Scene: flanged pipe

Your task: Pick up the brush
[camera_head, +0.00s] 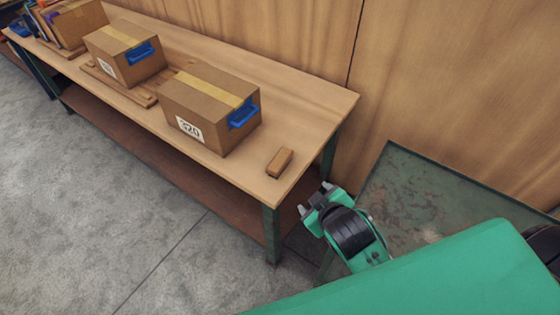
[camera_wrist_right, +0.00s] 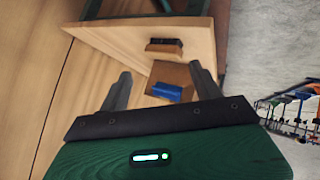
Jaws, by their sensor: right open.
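The brush (camera_head: 279,162) is a small brown block lying near the right end of the wooden workbench. In the right wrist view the brush (camera_wrist_right: 164,46) shows a brown top and a dark lower side, beyond the fingertips. My right gripper (camera_head: 314,197) is open and empty, just off the bench's right end, apart from the brush. Its two dark fingers (camera_wrist_right: 161,72) are spread in the right wrist view. My left gripper is not in view.
A cardboard box with a blue handle (camera_head: 210,107) stands left of the brush, with another box (camera_head: 124,53) farther left. The workbench (camera_head: 320,103) is bare around the brush. A worn green-edged metal surface (camera_head: 410,190) lies right of the bench. A wooden wall (camera_head: 450,80) rises behind.

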